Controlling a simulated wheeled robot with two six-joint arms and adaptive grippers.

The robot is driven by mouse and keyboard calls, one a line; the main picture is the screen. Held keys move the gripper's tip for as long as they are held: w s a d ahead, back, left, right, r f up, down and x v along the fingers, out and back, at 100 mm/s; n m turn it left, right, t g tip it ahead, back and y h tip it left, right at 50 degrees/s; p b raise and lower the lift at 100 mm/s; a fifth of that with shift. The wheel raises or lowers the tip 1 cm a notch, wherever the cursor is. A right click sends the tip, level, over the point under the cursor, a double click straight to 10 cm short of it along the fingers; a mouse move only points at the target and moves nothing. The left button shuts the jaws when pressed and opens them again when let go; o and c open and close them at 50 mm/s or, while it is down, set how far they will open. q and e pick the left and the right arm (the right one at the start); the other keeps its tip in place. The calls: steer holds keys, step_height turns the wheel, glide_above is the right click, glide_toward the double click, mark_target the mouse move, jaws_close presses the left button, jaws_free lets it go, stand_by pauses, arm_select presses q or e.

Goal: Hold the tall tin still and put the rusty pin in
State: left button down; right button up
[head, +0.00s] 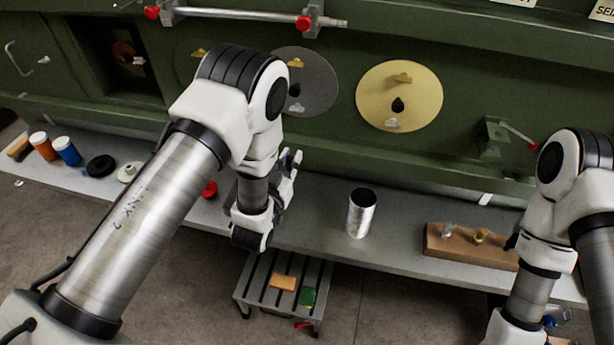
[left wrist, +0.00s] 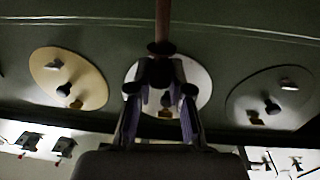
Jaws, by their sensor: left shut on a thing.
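The tall tin (head: 361,214) is a shiny open cylinder. It stands upright on the grey shelf, right of my left gripper and apart from it. My left gripper (head: 291,165) is in front of the green panel, above the shelf. In the left wrist view its fingers (left wrist: 160,88) are shut on a thin reddish-brown rod with a dark collar, which looks like the rusty pin (left wrist: 163,22). The pin cannot be made out in the head view. My right gripper (head: 512,242) barely shows, near the wooden block; its fingers are mostly hidden.
The wooden block (head: 470,246) holds small clear and brass pieces. Orange (head: 42,146) and blue (head: 67,151) containers and a black disc (head: 100,166) stand on the left of the shelf (head: 318,224). A slatted stool (head: 255,287) stands below. Shelf around the tin is clear.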

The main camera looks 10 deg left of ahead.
arm_select(q)
steer(key=s+d+r+m+g+h, duration=0.1)
steer(key=d+r+m+g+h, duration=0.3)
steer(key=d+m+g+h, duration=0.2)
steer(key=s+d+r+m+g+h, duration=0.1)
steer(key=d+r+m+g+h, duration=0.4)
steer(key=d+h, duration=0.5)
steer(key=d+m+g, duration=0.2)
steer(key=m, duration=0.1)
steer(key=shift+s, duration=0.3)
steer(key=shift+a, duration=0.1)
step_height(320, 180, down, 4)
steer(key=shift+r, duration=0.1)
